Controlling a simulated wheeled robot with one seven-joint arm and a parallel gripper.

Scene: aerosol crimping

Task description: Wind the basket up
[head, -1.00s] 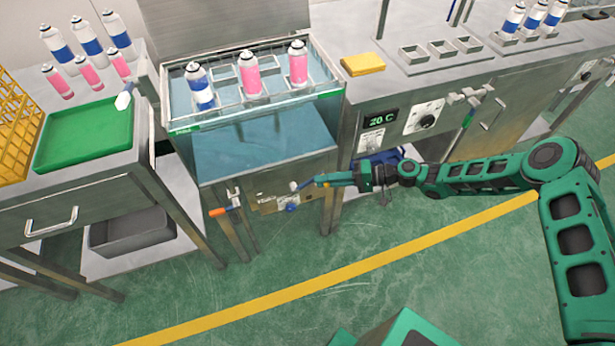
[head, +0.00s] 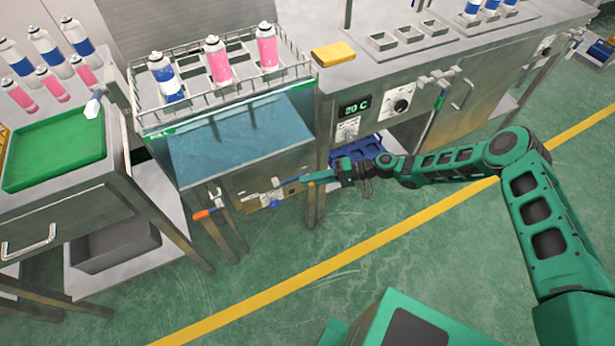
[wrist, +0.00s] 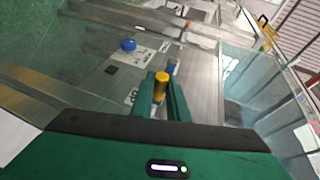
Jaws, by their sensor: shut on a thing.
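The wire basket (head: 222,79) stands raised above the rim of the water tank (head: 240,140). It carries one blue-and-white can (head: 167,78) and two pink cans (head: 217,62), all upright. My gripper (head: 312,178) is at the tank's front panel, low on its right side. In the wrist view my gripper (wrist: 161,97) is shut on a yellow crank handle (wrist: 161,80), which sits between the two green fingers. The rest of the crank is mostly hidden behind the fingers. A blue knob (wrist: 128,45) is on the panel beside it.
An orange-tipped lever (head: 203,214) is on the left of the panel. A green tray (head: 55,150) and several cans stand on the left bench. A yellow block (head: 333,53) lies on the right counter, above a temperature display (head: 354,106). The floor in front is clear.

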